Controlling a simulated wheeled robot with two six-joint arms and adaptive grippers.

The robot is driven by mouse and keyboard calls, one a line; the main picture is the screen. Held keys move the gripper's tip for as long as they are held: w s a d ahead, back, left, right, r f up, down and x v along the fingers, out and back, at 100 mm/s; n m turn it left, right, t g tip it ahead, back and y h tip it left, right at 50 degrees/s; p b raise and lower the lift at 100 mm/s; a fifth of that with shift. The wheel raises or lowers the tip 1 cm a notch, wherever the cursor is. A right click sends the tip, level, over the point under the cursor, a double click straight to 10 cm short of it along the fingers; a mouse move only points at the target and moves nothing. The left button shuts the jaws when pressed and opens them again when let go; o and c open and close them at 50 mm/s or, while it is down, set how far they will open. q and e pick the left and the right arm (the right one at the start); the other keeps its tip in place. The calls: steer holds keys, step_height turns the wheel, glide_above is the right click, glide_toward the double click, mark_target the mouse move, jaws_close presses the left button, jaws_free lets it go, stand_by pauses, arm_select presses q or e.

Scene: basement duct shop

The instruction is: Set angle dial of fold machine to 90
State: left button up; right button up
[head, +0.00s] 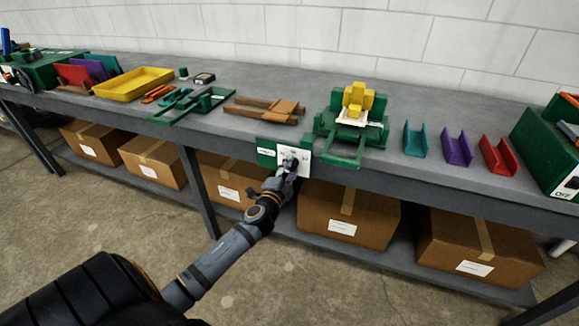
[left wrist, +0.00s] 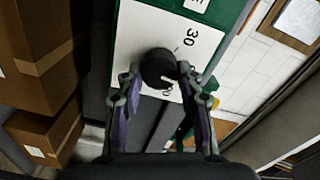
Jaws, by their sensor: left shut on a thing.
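The angle dial is a dark round knob (left wrist: 158,68) on a white plate (left wrist: 195,48) fixed to a green panel (left wrist: 227,15) in the left wrist view. A "30" shows above the knob and a partly covered number shows below it. My left gripper (left wrist: 155,80) is shut on the knob, with one finger on each side. In the head view my left gripper (head: 288,167) covers most of the dial at the green panel (head: 266,152) on the bench's front edge. The fold machine (head: 352,122), green with a yellow block on top, stands above and right of it. The knob's setting is unclear.
The workbench (head: 225,130) holds a yellow tray (head: 133,83), brown strips (head: 264,110) and blue, purple and red channels (head: 457,150). Cardboard boxes (head: 348,218) sit on the shelf below. A green box marked OFF (head: 548,150) stands at the right end.

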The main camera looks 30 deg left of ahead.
arm_select(q)
steer(key=m+p, duration=0.1)
steer(key=m, duration=0.4)
steer(key=shift+p, duration=0.35)
steer(key=shift+f+m+p, duration=0.15)
steer(key=shift+m+p, duration=0.4)
steer(key=shift+m, duration=1.85)
steer(key=o, duration=1.2)
steer(key=shift+s, duration=0.1)
steer(key=v, duration=1.2)
steer(key=shift+d, duration=0.15)
steer(key=shift+f, duration=0.1)
